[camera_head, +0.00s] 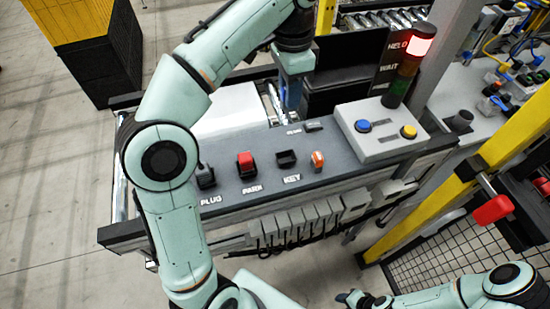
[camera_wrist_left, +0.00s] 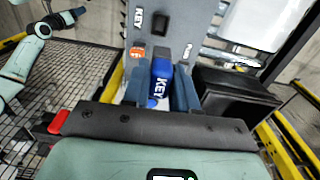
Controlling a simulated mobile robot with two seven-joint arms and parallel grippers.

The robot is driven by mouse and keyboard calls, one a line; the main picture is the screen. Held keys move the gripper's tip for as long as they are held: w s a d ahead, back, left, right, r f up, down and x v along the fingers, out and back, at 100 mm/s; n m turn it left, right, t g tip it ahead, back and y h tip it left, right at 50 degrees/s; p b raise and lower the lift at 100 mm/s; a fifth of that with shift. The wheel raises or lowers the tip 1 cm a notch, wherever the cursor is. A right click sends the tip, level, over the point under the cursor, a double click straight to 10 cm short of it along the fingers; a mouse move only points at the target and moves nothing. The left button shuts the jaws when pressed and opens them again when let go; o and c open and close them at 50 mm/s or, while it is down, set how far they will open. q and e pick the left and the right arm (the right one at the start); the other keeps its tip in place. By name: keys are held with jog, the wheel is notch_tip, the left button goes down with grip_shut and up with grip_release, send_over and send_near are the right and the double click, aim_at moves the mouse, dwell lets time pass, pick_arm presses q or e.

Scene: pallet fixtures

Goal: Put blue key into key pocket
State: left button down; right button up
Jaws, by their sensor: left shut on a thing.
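My left gripper (camera_head: 291,95) is above the back part of the grey console. In the left wrist view its two blue-grey fingers (camera_wrist_left: 160,88) are shut on the blue key (camera_wrist_left: 161,80), which has KEY in white on its side. I cannot make out the key in the head view. The key pocket (camera_head: 286,158) is a dark socket behind the KEY label on the console top; it shows ahead of the key in the left wrist view (camera_wrist_left: 160,22). The key is apart from it. My right gripper (camera_head: 352,298) is low at the bottom edge, its fingers unclear.
A red block (camera_head: 246,163) and a dark plug piece (camera_head: 205,176) stand left of the pocket. An orange-red switch (camera_head: 318,160) is close on its right. A button box (camera_head: 380,130) and a signal lamp lit red (camera_head: 421,46) stand further right.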

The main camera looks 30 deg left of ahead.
pick_arm(q)
jog(key=shift+f, duration=0.4)
jog(key=shift+f+b, duration=2.65)
jog(key=shift+f, duration=6.95)
pick_arm(e)
jog(key=s+f, duration=0.6)
jog(key=f, duration=0.1)
jog(key=shift+s+g, duration=0.3)
jog(key=shift+g, duration=0.1)
pick_arm(q)
jog(key=shift+d+f, duration=0.1)
pick_arm(e)
jog(key=shift+f, duration=0.1)
pick_arm(q)
jog(key=shift+f, duration=0.15)
jog(key=c, duration=0.9)
grip_release()
jog(key=shift+s, duration=0.1)
pick_arm(e)
jog(key=shift+s, duration=0.1)
jog(key=shift+f, duration=0.1)
